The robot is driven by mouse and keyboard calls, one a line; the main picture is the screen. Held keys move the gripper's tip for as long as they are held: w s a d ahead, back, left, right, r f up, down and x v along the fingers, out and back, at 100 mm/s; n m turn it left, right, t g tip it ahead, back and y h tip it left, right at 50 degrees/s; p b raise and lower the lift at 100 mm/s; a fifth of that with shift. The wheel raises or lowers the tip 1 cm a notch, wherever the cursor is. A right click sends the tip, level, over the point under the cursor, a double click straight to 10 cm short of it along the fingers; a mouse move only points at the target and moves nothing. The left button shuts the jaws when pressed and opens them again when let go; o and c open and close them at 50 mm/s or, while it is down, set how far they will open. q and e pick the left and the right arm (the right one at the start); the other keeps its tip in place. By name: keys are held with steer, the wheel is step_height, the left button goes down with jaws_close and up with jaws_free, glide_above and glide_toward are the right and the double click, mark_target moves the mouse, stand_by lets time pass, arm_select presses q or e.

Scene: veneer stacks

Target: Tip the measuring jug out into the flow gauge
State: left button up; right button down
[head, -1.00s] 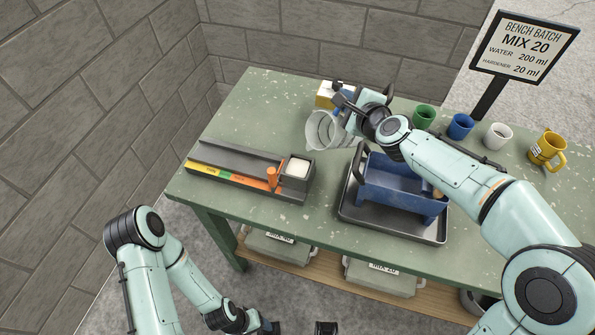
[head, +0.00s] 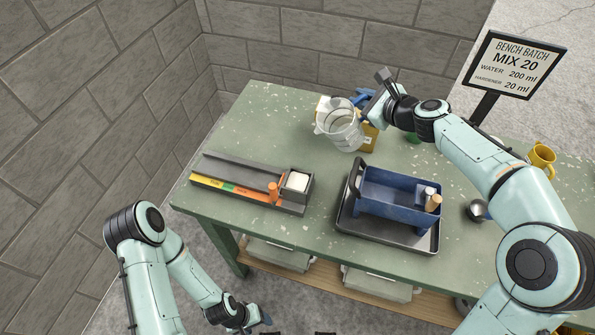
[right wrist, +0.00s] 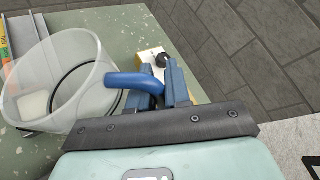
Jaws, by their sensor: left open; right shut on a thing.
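The measuring jug (head: 338,128) is clear with a blue handle, held above the back of the green bench. It looks nearly upright in the head view, its spout to the left. My right gripper (right wrist: 160,82) is shut on the blue handle (right wrist: 130,80) in the right wrist view. I cannot tell whether the jug holds liquid. The flow gauge (head: 235,172) lies at the bench's left, a grey channel with a coloured strip, an orange peg and a white-topped square cup (head: 297,182). The jug is apart from it, behind and to the right.
A blue caddy (head: 395,192) with wooden-handled items stands in a dark tray (head: 385,233), right of the gauge. A yellow container (head: 370,138) stands behind the jug. A yellow mug (head: 541,158) and a sign (head: 515,65) are at the right. Bench between gauge and jug is clear.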

arm_select(q)
steer(key=w+r+p, duration=0.3)
steer(key=w+r, duration=0.2)
steer(key=shift+r+t+p, duration=0.3)
arm_select(e)
steer(key=shift+w+d+f+m+g+y, duration=0.25)
steer(key=shift+w+d+f+m+y, duration=0.15)
steer(key=shift+d+m, duration=0.25)
steer(key=shift+w+d+f+m+g+y, duration=0.2)
steer(key=shift+w+d+f+m+y, duration=0.2)
steer(key=shift+d+m+y, duration=0.2)
steer(key=shift+w+d+f+m+g+y, duration=0.3)
steer(key=shift+w+d+m+y, duration=0.15)
steer(key=shift+d+m, duration=0.2)
